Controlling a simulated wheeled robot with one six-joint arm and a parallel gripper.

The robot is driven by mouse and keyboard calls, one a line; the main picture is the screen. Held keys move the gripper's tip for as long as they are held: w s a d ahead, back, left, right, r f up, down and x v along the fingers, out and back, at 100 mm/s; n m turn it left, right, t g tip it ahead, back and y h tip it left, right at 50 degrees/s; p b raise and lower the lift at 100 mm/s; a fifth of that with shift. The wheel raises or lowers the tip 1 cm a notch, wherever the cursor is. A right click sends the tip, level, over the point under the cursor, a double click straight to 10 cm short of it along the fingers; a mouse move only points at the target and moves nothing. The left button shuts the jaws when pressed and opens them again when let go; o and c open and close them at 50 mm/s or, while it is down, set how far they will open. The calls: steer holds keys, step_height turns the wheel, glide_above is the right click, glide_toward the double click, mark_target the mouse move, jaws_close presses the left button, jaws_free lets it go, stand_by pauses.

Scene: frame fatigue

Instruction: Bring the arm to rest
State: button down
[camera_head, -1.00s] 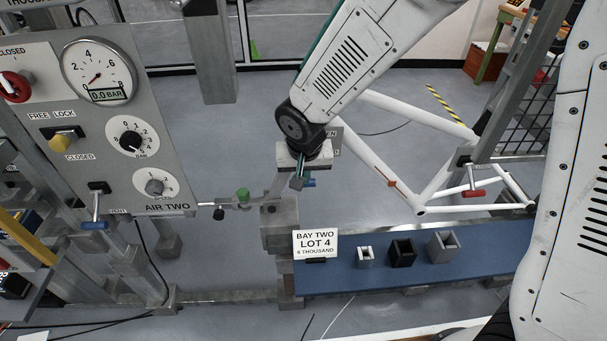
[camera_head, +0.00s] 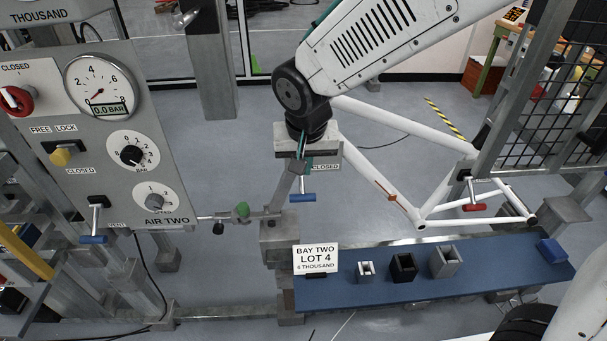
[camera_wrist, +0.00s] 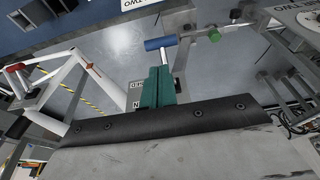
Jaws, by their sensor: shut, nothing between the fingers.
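My gripper (camera_head: 301,146) hangs in the middle of the head view, at the end of my white arm, in front of the white bicycle frame (camera_head: 370,175). Its teal fingers (camera_wrist: 157,88) are shut together with nothing between them in the wrist view. A blue-handled lever (camera_head: 302,197) is just below the fingertips in the head view. Its blue handle (camera_wrist: 160,43) shows just beyond the fingertips in the wrist view. I cannot tell whether the fingers touch it.
The AIR TWO panel (camera_head: 165,221) with gauge and knobs stands at left. A blue bench (camera_head: 350,296) holds a LOT 4 sign (camera_head: 315,258) and small blocks. A mesh guard (camera_head: 560,110) is at right. Open floor lies behind the frame.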

steer(key=s+r, duration=0.1)
steer(key=r, duration=0.1)
steer(key=s+r, duration=0.2)
